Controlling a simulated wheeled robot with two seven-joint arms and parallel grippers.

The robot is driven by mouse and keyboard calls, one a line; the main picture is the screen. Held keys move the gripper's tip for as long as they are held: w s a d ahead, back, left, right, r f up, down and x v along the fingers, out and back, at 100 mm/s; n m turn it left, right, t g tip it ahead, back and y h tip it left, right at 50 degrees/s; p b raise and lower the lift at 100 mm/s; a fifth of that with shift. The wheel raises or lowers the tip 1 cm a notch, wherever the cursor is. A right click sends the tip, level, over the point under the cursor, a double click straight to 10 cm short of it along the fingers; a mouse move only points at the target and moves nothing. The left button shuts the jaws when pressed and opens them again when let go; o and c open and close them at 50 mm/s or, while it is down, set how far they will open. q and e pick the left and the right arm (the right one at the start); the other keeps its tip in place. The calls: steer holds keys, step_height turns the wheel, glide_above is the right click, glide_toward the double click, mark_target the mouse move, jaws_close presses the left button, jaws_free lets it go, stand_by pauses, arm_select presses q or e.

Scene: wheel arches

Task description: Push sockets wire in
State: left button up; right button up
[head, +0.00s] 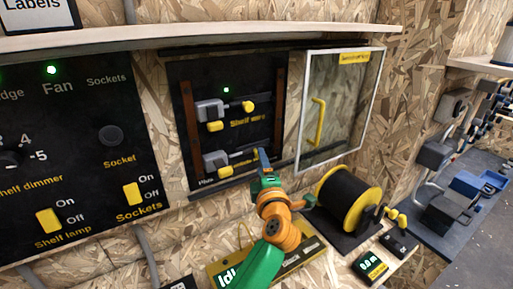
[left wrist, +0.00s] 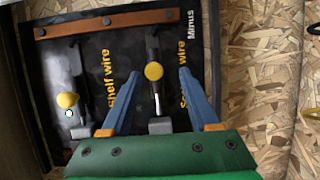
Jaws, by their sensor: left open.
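The sockets wire's yellow knob (left wrist: 153,71) sits on a dark rod above a grey block (left wrist: 160,125) in the left wrist view. In the head view its grey connector (head: 215,160) is low on the black panel, partly near my gripper. My left gripper (head: 262,160) is open at the panel's lower right. In the left wrist view its blue fingers (left wrist: 160,74) stand on either side of the knob, with gaps visible. I cannot tell whether they touch the panel. The shelf wire connector (head: 210,110) is above, with its yellow knob (left wrist: 67,100). My right gripper is out of view.
A clear framed door (head: 345,105) with a yellow handle stands open to the right. Below are a black spool (head: 348,198), a small green-lit meter (head: 370,265) and a yellow-framed display (head: 225,270). A switch panel (head: 75,150) is left. A shelf edge (head: 200,38) runs above.

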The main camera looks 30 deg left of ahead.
mark_target(256, 151)
arm_select(q)
steer(key=x, duration=0.4)
steer(key=shift+w+a+r, duration=0.15)
steer(key=shift+r, duration=0.3)
steer(key=c, duration=0.4)
jaws_close()
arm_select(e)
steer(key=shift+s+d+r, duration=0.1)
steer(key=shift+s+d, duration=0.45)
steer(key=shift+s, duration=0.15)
arm_select(q)
steer(key=shift+r, duration=0.15)
